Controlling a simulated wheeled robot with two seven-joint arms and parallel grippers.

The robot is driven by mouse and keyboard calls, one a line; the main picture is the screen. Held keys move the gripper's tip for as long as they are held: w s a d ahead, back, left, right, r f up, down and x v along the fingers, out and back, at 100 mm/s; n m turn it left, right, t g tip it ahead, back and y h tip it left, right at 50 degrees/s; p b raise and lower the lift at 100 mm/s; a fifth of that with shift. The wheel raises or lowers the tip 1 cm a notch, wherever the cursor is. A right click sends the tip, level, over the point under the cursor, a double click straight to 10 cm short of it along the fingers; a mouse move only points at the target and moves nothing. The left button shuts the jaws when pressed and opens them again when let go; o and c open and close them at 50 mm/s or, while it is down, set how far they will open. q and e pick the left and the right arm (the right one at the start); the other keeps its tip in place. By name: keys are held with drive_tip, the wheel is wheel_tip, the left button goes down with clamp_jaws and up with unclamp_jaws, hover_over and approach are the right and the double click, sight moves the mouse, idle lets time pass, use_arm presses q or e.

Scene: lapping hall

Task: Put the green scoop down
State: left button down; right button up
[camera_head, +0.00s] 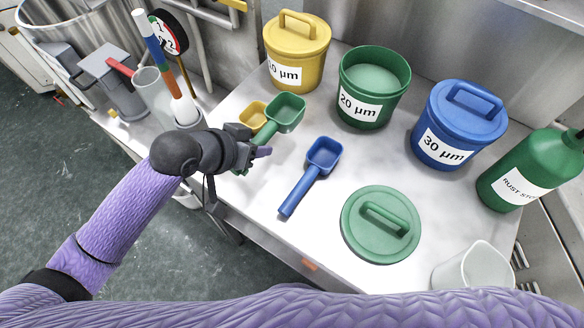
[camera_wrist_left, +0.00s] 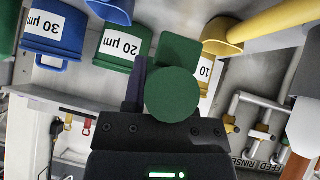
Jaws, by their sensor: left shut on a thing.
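My left gripper (camera_head: 254,148) is shut on the handle of the green scoop (camera_head: 286,108), over the left part of the bench. The scoop's bowl points away, towards the tubs, and its handle is mostly hidden by the gripper. In the left wrist view the round end of the green scoop's handle (camera_wrist_left: 172,94) shows between the fingers. I cannot tell whether the scoop touches the bench. The bowl is beside the yellow scoop (camera_head: 252,113) and partly covers it. My right gripper is not in view.
A blue scoop (camera_head: 313,172) and a green lid (camera_head: 362,238) lie on the bench (camera_head: 285,240). Behind stand yellow (camera_head: 297,55), open green (camera_head: 369,82) and blue (camera_head: 455,125) tubs. A green bottle (camera_head: 530,165) and clear beaker (camera_head: 468,268) are right. Bare bench lies around the blue scoop.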

sight(270, 170)
use_arm(q)
wheel_tip(270, 170, down, 9)
drive_tip(key=b, duration=0.3)
drive_tip(key=shift+b, duration=0.35)
drive_tip(key=shift+r, duration=0.15)
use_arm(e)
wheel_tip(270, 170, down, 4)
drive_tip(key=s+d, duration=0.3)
use_arm(q)
drive_tip(key=c, duration=0.7)
unclamp_jaws()
drive_tip(key=shift+s+f, duration=0.1)
drive_tip(key=shift+f, duration=0.1)
drive_tip(key=p+v, duration=0.5)
drive_tip(key=v, duration=0.7)
drive_tip(key=shift+r, duration=0.25)
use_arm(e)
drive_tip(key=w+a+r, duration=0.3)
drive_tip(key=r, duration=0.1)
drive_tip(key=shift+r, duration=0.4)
